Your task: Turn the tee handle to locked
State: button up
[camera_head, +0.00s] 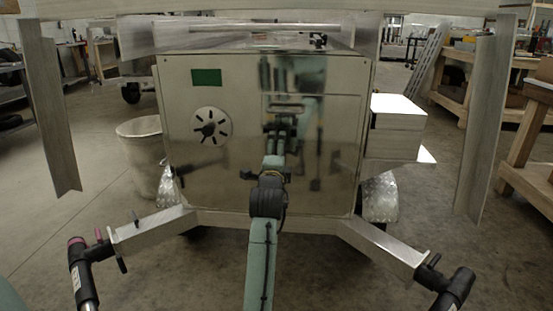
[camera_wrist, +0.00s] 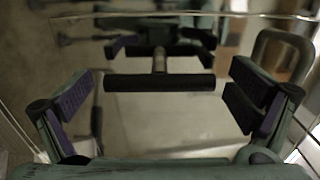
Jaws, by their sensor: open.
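The tee handle (camera_wrist: 160,84) shows in the wrist view as a dark bar lying level across the picture, on a short stem against a shiny metal panel. My gripper (camera_wrist: 163,92) is open, with a purple-padded finger to the left and right of the bar. Gaps show between the bar's ends and the pads, and nothing is held. In the head view my arm reaches to the front of the metal trailer box (camera_head: 220,175); my wrist hides the tee handle there. I cannot tell its locked mark.
A grey loop handle (camera_wrist: 301,42) stands close to the right finger in the wrist view. The box front has a round vent (camera_head: 211,127) and a green label (camera_head: 206,77). A bin (camera_head: 140,150) stands left; drawbar beams (camera_head: 150,229) spread below.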

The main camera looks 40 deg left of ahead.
jog(key=v, duration=1.2)
jog(key=shift+a, duration=0.1)
